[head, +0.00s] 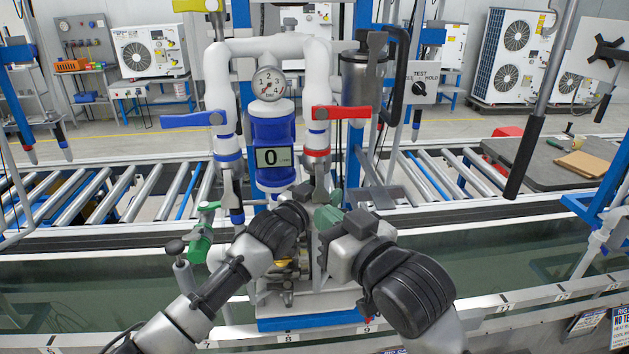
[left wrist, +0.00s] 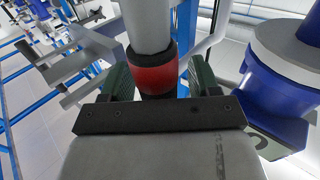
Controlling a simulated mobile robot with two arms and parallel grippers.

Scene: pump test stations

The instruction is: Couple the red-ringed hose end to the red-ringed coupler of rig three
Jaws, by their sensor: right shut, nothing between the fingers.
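The red-ringed coupler (head: 317,153) hangs below a red lever on the right pipe of the rig. My left gripper (head: 306,190) is close at its lower end, with fingertips mostly hidden in the head view. In the left wrist view its green-padded fingers (left wrist: 160,82) stand apart on both sides of a red ring (left wrist: 153,77) with a grey cylinder. I cannot tell whether that ring belongs to the coupler or the hose end, or whether the fingers grip it. My right gripper (head: 327,216) is shut and empty, just below and right of the left one. No separate hose end is clear.
The blue pump body (head: 272,130) with its display stands left of the coupler. A blue-ringed coupler (head: 236,205) hangs farther left, under a blue lever (head: 193,120). A green-handled part (head: 202,238) stands below it. A roller conveyor (head: 110,195) runs behind.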

